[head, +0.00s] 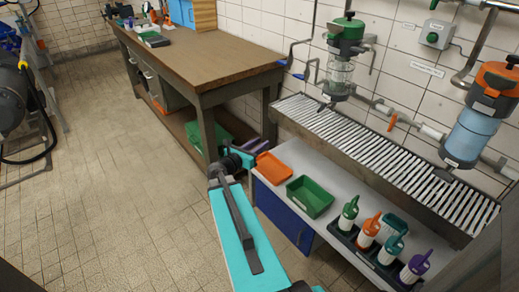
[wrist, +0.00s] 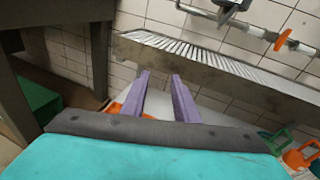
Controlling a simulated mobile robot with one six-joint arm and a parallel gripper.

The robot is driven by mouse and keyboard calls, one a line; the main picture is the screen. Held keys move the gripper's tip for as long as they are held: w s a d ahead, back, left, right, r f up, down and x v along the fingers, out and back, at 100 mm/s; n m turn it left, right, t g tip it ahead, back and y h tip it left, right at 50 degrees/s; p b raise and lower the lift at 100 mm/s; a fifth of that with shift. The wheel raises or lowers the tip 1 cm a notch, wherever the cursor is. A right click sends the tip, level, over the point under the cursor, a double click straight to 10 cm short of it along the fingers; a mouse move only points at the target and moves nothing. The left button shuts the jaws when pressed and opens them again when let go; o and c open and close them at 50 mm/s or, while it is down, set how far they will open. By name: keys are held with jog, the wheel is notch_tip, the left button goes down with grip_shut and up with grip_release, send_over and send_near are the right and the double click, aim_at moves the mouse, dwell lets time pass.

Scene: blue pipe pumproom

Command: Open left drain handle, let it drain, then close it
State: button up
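The left filter (head: 341,68) has a green top and a clear bowl and hangs on the wall above the slatted drain trough (head: 310,118). A small dark drain fitting (head: 326,104) shows at its bottom; I cannot make out its handle's position. In the wrist view a dark fitting (wrist: 230,8) is cut off by the top edge. My gripper (head: 255,148) is left of and below the trough, apart from the filter. In the wrist view its two purple fingers (wrist: 159,75) stand apart with nothing between them, so it is open.
The right filter (head: 480,115) has an orange top and blue bowl. An orange valve handle (head: 391,121) sits on the pipe between the filters. Orange (head: 273,168) and green (head: 311,196) trays and several bottles stand on the low bench. A wooden workbench (head: 200,57) is at left.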

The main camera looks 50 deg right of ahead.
jog(key=shift+w+a+f, duration=0.15)
jog(key=shift+a+f, duration=0.5)
jog(key=shift+a, duration=0.05)
jog(key=s+a+f+m+g+y, duration=0.15)
jog(key=a+f+m+y, duration=0.25)
jog(key=a+f, duration=0.75)
jog(key=s+a+f+m+y, duration=0.2)
jog(key=a+f+m+y, duration=0.25)
jog(key=a+f, duration=0.75)
jog(key=s+a+f+m+g+y, duration=0.1)
jog(key=s+a+f, duration=0.4)
jog(key=a, duration=0.5)
jog(key=s+a+f+m+g+y, duration=0.1)
jog(key=s+a+f+m+y, duration=0.3)
jog(key=a, duration=0.6)
jog(key=s+a+f+m+g+y, duration=0.2)
jog(key=s+a+f+m+y, duration=0.1)
jog(key=s+a+f+m, duration=0.2)
jog(key=s+a, duration=0.2)
jog(key=a, duration=0.2)
jog(key=shift+s+a+f, duration=0.3)
jog(key=shift+s+a, duration=0.05)
jog(key=shift+a, duration=0.05)
jog(key=shift+a, duration=0.1)
